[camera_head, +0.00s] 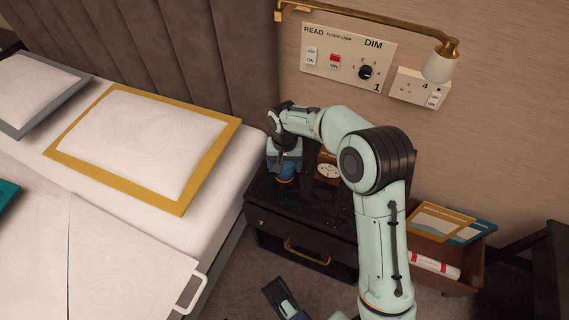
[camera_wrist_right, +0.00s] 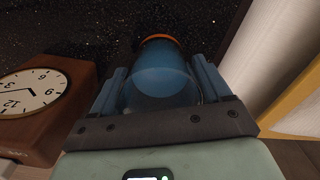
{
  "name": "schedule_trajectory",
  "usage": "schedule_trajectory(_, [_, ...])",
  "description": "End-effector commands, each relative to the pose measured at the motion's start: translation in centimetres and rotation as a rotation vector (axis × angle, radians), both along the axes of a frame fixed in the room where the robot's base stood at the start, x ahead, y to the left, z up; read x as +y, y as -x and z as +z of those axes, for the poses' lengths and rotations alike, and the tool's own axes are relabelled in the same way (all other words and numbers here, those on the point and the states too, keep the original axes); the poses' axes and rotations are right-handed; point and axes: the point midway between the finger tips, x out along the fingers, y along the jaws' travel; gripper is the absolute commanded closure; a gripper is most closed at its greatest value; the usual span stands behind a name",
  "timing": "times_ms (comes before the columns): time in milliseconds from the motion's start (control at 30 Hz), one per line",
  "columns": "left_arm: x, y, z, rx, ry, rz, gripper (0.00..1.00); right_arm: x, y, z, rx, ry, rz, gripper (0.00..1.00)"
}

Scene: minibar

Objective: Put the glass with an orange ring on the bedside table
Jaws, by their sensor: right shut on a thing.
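The glass with an orange ring (camera_wrist_right: 160,75) is bluish and see-through in the right wrist view, its orange ring at the far end. My right gripper (camera_wrist_right: 160,88) is shut on it, one blue finger on each side. In the head view my right gripper (camera_head: 285,165) points down over the back left of the black-topped bedside table (camera_head: 315,210), and the orange ring shows low beneath it. I cannot tell whether the glass touches the top. Part of my left gripper (camera_head: 283,297) shows at the bottom edge; its fingers are not clear.
A wooden clock (camera_head: 327,170) stands on the table just right of the glass; it also shows in the right wrist view (camera_wrist_right: 40,100). The bed (camera_head: 215,215) borders the table on the left. A wooden rack (camera_head: 440,262) with booklets is at right. The table's front is clear.

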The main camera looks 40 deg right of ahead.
Motion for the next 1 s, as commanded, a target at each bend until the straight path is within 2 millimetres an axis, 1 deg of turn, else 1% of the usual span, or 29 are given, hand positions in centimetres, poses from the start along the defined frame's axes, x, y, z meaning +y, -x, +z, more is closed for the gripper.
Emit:
schedule_trajectory(100, [0.0, 0.2, -0.2, 0.006, 0.001, 0.0, 0.57, 0.0, 0.0, -0.3, 0.0, 0.0, 0.0, 0.67])
schedule_trajectory(133, [0.0, 0.2, -0.2, 0.008, 0.0, 0.0, 0.57, 0.0, 0.0, -0.4, 0.001, -0.001, 0.0, 0.16])
schedule_trajectory(167, [0.0, 0.2, -0.2, 0.008, 0.0, 0.0, 0.57, 0.0, 0.0, -0.3, 0.001, -0.001, 0.0, 0.07])
schedule_trajectory(200, [0.0, 0.2, -0.2, 0.007, 0.0, 0.0, 0.57, 0.0, 0.0, -0.3, 0.001, -0.001, 0.0, 0.0])
schedule_trajectory(433, [0.0, 0.2, -0.1, 0.005, 0.0, 0.0, 0.57, 0.0, 0.0, -0.2, 0.0, 0.0, 0.0, 0.0])
schedule_trajectory(567, [-0.1, -0.2, 0.4, -0.008, 0.0, -0.001, 0.57, 0.0, 0.0, 0.9, -0.002, 0.001, 0.0, 0.0])
schedule_trajectory(667, [-0.3, -0.7, 1.3, -0.028, 0.001, -0.004, 0.57, 0.0, -0.1, 2.7, -0.004, 0.001, 0.001, 0.0])
schedule_trajectory(733, [-0.5, -0.9, 2.0, -0.037, 0.004, -0.007, 0.57, 0.0, -0.1, 4.3, -0.006, 0.001, 0.001, 0.0])
schedule_trajectory(833, [-1.1, 0.4, 2.5, -0.002, 0.02, -0.018, 0.57, 0.0, 0.0, 6.6, -0.004, 0.001, 0.001, 0.0])
schedule_trajectory(1000, [-1.8, 1.7, 3.4, 0.034, 0.037, -0.033, 0.57, 0.0, 0.0, 9.8, -0.004, 0.0, 0.001, 0.0])
